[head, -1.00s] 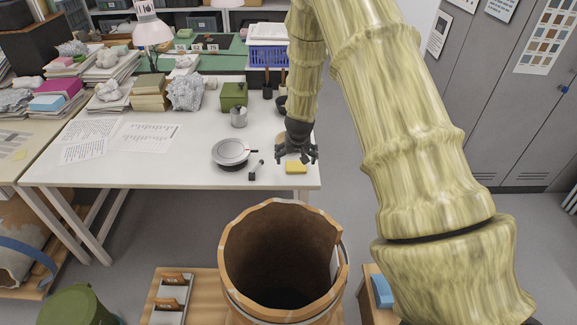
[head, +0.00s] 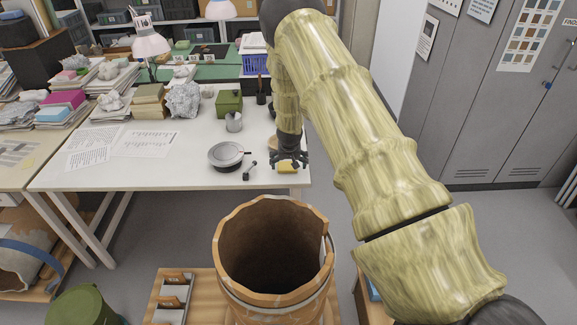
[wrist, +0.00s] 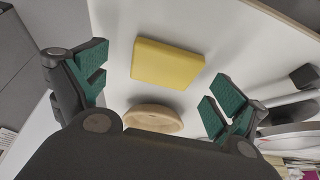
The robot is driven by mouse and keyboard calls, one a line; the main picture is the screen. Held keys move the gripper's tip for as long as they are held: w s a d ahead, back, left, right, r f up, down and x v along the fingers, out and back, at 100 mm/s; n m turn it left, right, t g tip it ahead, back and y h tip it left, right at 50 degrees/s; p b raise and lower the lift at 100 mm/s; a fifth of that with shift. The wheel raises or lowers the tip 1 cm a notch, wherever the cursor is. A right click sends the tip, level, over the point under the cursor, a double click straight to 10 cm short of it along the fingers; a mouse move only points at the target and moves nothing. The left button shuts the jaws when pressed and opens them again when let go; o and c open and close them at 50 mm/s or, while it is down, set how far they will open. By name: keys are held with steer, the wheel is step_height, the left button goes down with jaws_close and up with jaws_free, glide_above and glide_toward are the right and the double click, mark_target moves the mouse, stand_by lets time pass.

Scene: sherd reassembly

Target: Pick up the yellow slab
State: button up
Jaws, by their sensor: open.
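The yellow slab (head: 287,168) lies flat on the white table (head: 200,177) near its right front corner. My gripper (head: 289,160) is just above and behind it and partly covers it in the head view. In the wrist view the yellow slab (wrist: 168,63) shows whole, ahead of and between the spread green-padded fingers of my gripper (wrist: 155,82). The fingers are open and do not touch the slab.
A round tan piece (wrist: 152,119) lies close to the slab. A grey round dish (head: 226,155) and a small dark tool (head: 249,170) are to the left. A large broken pot (head: 273,250) stands in front of the table.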

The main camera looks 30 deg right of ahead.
steer(key=shift+w+f, duration=0.6)
steer(key=shift+f, duration=0.25)
steer(key=shift+s+r, duration=0.25)
steer(key=shift+r, duration=0.05)
steer(key=shift+c, duration=1.4)
steer(key=c, duration=0.8)
